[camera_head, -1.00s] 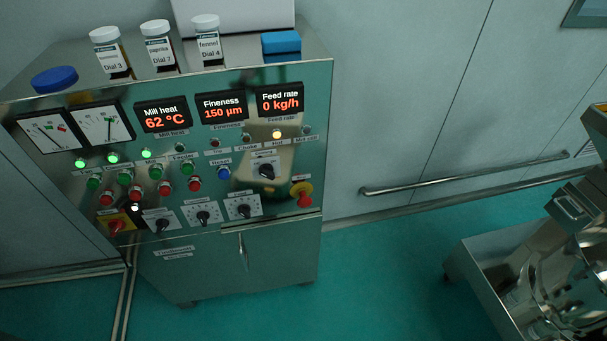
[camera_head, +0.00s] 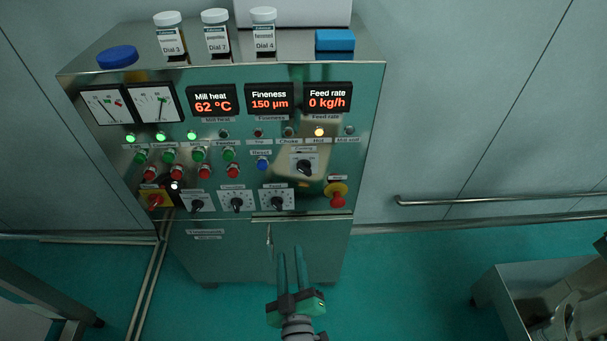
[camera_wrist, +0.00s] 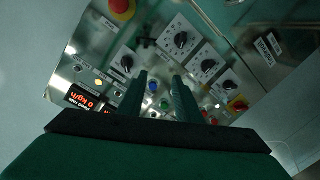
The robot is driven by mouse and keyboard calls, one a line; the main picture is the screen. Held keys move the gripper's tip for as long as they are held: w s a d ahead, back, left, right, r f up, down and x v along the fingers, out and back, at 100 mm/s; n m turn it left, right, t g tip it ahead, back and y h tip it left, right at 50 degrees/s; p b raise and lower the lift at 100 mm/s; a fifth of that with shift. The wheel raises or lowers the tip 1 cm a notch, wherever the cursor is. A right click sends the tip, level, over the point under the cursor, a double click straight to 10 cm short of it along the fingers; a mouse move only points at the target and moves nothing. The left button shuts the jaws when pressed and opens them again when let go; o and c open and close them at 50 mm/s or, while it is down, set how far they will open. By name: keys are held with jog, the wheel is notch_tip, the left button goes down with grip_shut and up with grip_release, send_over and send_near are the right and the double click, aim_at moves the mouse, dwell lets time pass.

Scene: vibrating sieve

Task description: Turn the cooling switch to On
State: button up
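The cooling switch (camera_head: 304,168) is a black rotary knob on a white plate, at the right of the steel control panel, below the lit amber lamp. Its knob points up and to the left in the head view; its position marks are too small to read. In the wrist view, where the panel appears turned over, the switch (camera_wrist: 124,63) is left of my fingers. My gripper (camera_head: 290,252) is open and empty, with a gap between its two green fingers. In the head view it appears below the panel's dials, apart from the switch; it also shows in the wrist view (camera_wrist: 160,77).
A red emergency stop (camera_head: 337,198) is below and right of the switch. A blue button (camera_head: 262,164) is left of it, and several dials (camera_head: 277,202) lie below. Jars (camera_head: 216,38) stand on the cabinet top. A handrail (camera_head: 480,199) runs along the wall. Floor in front is clear.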

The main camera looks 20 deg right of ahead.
jog(key=n+h, duration=0.1)
jog(key=n, duration=0.1)
send_near(302, 172)
jog(key=shift+t, duration=0.3)
jog(key=x, duration=0.9)
jog(key=shift+s+d+f, duration=0.1)
jog(key=shift+f, duration=0.1)
grip_shut()
